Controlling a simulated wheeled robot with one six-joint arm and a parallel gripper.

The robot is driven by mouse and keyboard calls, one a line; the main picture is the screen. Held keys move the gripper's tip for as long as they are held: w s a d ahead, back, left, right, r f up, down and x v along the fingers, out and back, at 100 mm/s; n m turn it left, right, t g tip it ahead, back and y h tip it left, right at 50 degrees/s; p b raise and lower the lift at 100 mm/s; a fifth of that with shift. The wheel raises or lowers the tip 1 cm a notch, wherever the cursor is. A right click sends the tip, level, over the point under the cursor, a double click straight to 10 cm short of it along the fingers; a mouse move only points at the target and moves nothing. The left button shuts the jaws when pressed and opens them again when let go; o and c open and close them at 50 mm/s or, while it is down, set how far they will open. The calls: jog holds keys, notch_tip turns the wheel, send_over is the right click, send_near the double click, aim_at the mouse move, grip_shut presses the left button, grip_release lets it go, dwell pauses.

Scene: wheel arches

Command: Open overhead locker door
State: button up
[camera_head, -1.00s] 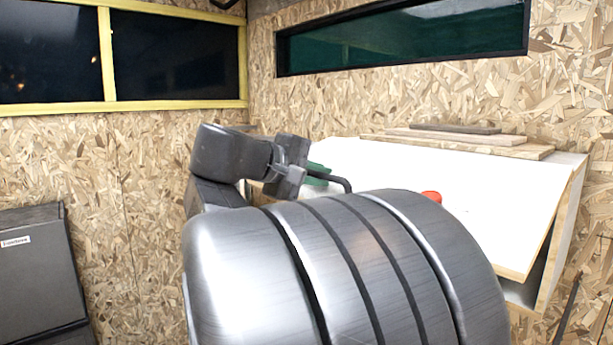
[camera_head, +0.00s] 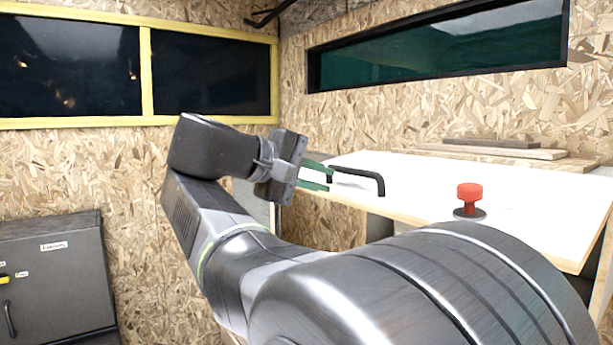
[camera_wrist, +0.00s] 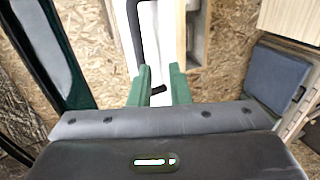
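The locker door is a white sloping panel (camera_head: 430,195) with a pale wood edge, right of centre in the head view. It carries a black bar handle (camera_head: 362,174) near its left end and a red knob (camera_head: 469,196) nearer its front edge. My gripper (camera_head: 330,180) has green fingers, set apart, at the left end of the handle. In the wrist view the fingers (camera_wrist: 160,88) are open, with white surface showing between them. The black handle (camera_wrist: 133,35) runs just beyond the left finger there. I cannot tell whether the fingers touch it.
Wood boards (camera_head: 500,148) lie along the back of the white panel, below a long dark window (camera_head: 440,50). A yellow-framed window (camera_head: 210,75) is on the left wall. A grey cabinet (camera_head: 55,275) stands at lower left. My arm covers the lower middle.

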jog(key=shift+b+v, duration=0.35)
jog(key=shift+v, duration=2.45)
